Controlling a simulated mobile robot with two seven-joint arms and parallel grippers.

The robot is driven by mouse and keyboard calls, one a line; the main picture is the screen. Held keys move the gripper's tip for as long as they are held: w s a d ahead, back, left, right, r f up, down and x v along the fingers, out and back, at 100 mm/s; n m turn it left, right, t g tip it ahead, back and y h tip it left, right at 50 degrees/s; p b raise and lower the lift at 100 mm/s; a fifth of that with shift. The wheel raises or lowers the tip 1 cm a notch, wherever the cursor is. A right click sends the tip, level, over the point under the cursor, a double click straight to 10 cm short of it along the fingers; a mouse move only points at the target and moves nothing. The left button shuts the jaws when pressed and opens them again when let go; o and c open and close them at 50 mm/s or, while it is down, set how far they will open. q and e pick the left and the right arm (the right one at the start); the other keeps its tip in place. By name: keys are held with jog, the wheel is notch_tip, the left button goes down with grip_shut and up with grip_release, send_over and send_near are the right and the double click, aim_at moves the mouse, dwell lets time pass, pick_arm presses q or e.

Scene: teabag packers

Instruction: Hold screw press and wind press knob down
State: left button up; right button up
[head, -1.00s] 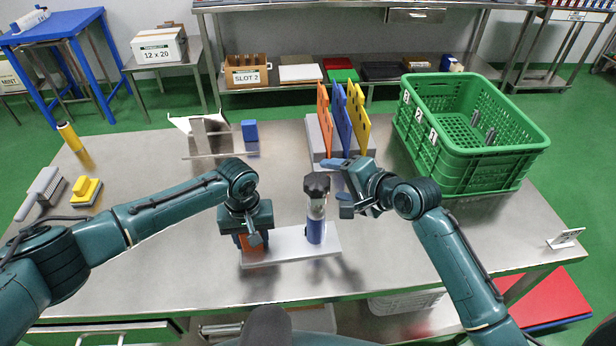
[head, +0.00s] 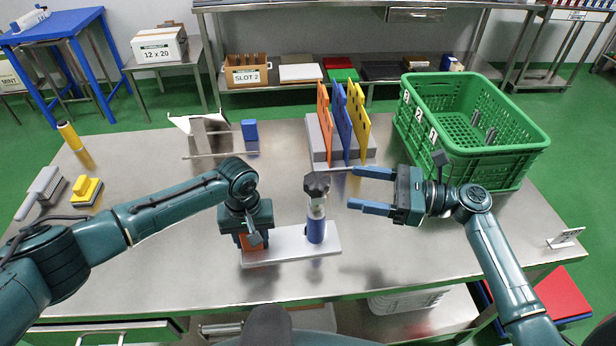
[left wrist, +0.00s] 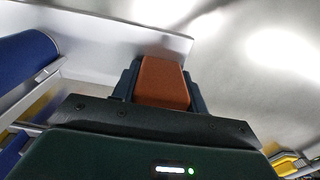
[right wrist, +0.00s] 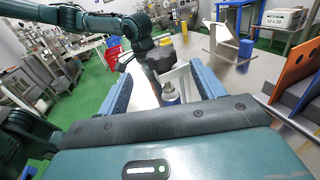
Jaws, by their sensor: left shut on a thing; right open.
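In the right wrist view the press cylinder (right wrist: 170,94) shows between the open fingers.
Orange, blue and yellow upright panels (head: 342,120) stand on a grey block behind the press. A green crate (head: 470,130) sits at the back right. A blue block (head: 250,131) and a metal stand (head: 207,135) are at the back.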

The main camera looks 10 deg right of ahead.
aim_at(308, 175)
jog(key=x, duration=1.1)
jog(key=c, duration=1)
jog(key=shift+m+t, duration=0.3)
jog(key=shift+t, duration=0.2)
jog(key=shift+w+m+t+h, duration=0.1)
jog(key=shift+m+t+h, duration=0.75)
jog(key=shift+t, duration=0.35)
jog(key=shift+w+d+f+m+t+h, duration=0.1)
jog(key=shift+w+d+m+t+h, duration=0.05)
jog(key=shift+m+t+h, duration=0.9)
jog(key=shift+w+d+m+t+h, duration=0.1)
jog(key=shift+m+t+h, duration=0.65)
jog(key=shift+t, duration=0.4)
jog(key=shift+m, duration=0.25)
